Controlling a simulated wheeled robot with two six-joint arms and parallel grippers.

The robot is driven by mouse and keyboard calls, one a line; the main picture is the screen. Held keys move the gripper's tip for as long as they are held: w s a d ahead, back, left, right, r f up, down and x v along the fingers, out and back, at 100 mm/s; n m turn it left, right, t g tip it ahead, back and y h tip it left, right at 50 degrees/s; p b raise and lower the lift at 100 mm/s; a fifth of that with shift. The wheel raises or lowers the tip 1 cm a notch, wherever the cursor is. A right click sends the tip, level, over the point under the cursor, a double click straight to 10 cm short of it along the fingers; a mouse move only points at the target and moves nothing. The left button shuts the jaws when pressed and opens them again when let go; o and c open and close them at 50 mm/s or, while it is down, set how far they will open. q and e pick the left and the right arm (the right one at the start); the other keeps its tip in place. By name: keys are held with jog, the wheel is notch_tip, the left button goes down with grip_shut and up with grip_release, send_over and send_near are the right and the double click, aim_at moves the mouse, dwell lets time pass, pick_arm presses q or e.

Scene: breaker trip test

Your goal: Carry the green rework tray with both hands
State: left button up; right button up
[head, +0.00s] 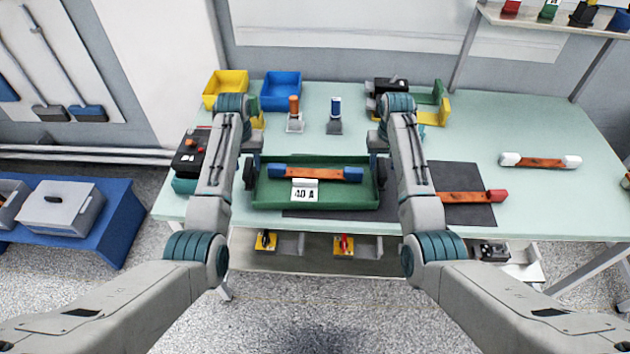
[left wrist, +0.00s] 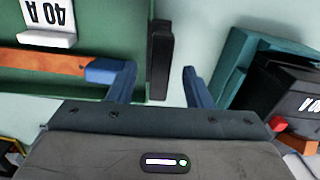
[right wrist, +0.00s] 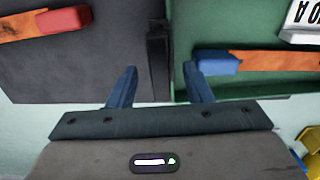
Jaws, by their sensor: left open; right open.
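The green rework tray (head: 265,198) sits on the pale green table. It holds an orange bar with blue ends (head: 318,173) and a white "40 A" card (head: 305,190). My left gripper (head: 250,158) is open above the tray's left end. In the left wrist view the dark left handle (left wrist: 160,60) lies between its two blue fingers, nearer one. My right gripper (head: 380,156) is open above the right end. In the right wrist view the dark right handle (right wrist: 157,60) lies between its fingers. I cannot tell whether any finger touches a handle.
A dark mat (head: 462,180) with a red-ended bar (head: 465,197) lies right of the tray. A black device (head: 191,150) stands close at the left. Yellow (head: 226,82) and blue bins (head: 281,90) stand behind. The table is mostly clear at right.

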pick_arm(q)
jog(key=shift+f, duration=1.2)
pick_arm(e)
jog(key=shift+f, duration=1.2)
pick_arm(q)
jog(key=shift+c, duration=0.4)
pick_arm(e)
jog(key=shift+c, duration=0.4)
pick_arm(q)
grip_shut()
pick_arm(e)
grip_shut()
